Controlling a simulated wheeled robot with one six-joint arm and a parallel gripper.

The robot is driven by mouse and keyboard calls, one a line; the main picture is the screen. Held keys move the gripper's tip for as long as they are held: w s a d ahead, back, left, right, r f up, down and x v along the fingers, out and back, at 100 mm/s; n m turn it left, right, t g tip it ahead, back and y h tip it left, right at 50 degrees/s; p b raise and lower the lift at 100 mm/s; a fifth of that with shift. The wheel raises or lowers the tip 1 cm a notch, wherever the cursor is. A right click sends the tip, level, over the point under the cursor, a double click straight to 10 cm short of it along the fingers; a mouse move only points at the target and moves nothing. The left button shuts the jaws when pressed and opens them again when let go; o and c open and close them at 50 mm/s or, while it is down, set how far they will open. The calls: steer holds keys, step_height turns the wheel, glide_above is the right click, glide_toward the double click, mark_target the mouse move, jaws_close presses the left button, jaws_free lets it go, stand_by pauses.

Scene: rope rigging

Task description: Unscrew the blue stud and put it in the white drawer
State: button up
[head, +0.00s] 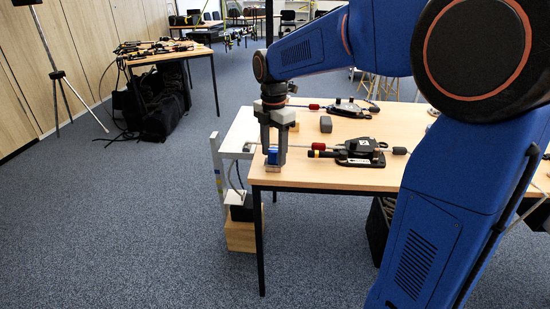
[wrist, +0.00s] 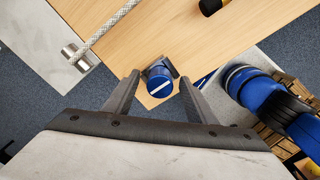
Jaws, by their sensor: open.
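The blue stud (head: 272,157) stands at the front left corner of the wooden table, on a small block. In the wrist view the stud (wrist: 160,84) shows a round blue head with a white stripe. My gripper (head: 274,152) points down over this corner and is open. In the wrist view its fingers (wrist: 160,80) stand on either side of the stud, with gaps visible; I cannot tell whether either touches. I cannot pick out a white drawer with certainty.
A white plate (wrist: 35,42) with a metal clamp and rope lies beside the wooden table (head: 330,183). A black rope device (head: 360,152) and a grey block (head: 326,124) rest on the table. A white frame (head: 217,165) stands at its left edge.

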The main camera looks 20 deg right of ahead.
mark_target(274, 150)
step_height(274, 150, up, 17)
steer(key=s+d+f+m+t, duration=0.1)
steer(key=s+d+f+m, duration=0.1)
steer(key=s+f+m, duration=0.4)
steer(key=s+d+f+m+t, duration=0.2)
steer(key=s+f+m, duration=0.5)
steer(key=s, duration=0.6)
steer(key=s+d+f+m+t, duration=0.1)
steer(key=s+d+f+m, duration=0.2)
steer(key=s+f+m, duration=0.4)
steer(key=s+m, duration=0.2)
steer(key=s, duration=0.1)
steer(key=shift+d+f+m+t, duration=0.2)
steer(key=shift+f+m+t, duration=0.1)
steer(key=shift+t, duration=0.1)
steer(key=shift+r, duration=0.1)
steer(key=shift+c, duration=0.5)
